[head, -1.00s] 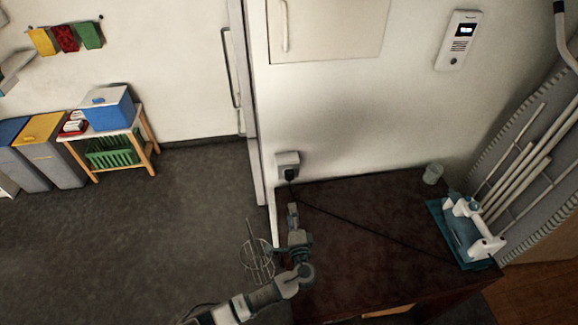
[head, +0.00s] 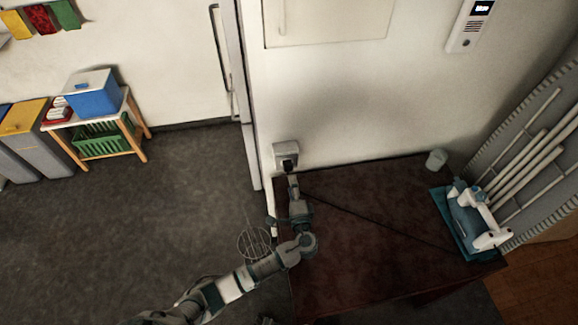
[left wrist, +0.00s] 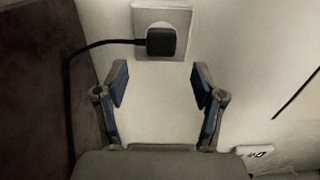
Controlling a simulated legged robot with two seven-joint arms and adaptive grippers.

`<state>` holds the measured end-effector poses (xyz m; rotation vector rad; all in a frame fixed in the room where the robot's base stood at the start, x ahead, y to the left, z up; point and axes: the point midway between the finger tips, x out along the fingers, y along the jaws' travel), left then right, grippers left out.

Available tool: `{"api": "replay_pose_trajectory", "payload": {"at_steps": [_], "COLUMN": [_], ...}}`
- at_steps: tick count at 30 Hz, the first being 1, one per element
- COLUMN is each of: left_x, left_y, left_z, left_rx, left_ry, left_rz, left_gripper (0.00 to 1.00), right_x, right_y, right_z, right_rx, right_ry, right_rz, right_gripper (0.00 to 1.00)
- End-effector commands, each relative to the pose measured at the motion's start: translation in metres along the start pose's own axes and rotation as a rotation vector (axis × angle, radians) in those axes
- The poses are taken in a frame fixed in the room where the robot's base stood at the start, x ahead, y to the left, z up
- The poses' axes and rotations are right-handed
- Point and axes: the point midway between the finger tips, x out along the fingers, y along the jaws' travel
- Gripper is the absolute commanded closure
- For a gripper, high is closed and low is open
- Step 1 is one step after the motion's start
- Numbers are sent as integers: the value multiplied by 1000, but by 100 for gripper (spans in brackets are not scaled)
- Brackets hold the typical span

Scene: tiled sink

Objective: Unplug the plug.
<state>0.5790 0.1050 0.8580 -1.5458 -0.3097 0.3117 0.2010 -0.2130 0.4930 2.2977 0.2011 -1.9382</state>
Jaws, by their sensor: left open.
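The black plug (left wrist: 161,41) sits in the white wall socket (left wrist: 178,17), straight ahead in the left wrist view. Its black cord (left wrist: 100,44) leaves to the left and bends down. In the head view the plug (head: 287,165) shows on the socket (head: 286,149) just above the dark table's left back corner. My left gripper (left wrist: 159,82) is open and empty, with its two blue-padded fingers short of the plug and one to each side. In the head view the left gripper (head: 293,180) is just below the plug. The right gripper is not in view.
The dark table (head: 370,220) is mostly bare, with the cord running across it. A small cup (head: 436,159) and a blue-and-white device on a teal tray (head: 439,208) stand at its right. A wire rack (head: 255,243) is left of my arm.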

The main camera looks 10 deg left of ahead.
Motion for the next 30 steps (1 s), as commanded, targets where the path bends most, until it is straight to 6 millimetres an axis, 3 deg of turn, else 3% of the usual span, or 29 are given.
{"api": "replay_pose_trajectory", "payload": {"at_steps": [9, 15, 30], "left_x": [44, 63, 72], "left_y": [2, 0, -1], "left_z": [-5, -6, -3], "left_rx": [5, 7, 3], "left_ry": [-1, 0, 0], "left_rz": [-1, -3, -2], "left_gripper": [31, 31, 31], "right_x": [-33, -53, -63], "right_y": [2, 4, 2], "right_z": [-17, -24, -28], "right_rx": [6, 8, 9], "right_ry": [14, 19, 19], "right_rz": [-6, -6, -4], "right_gripper": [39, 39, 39]}}
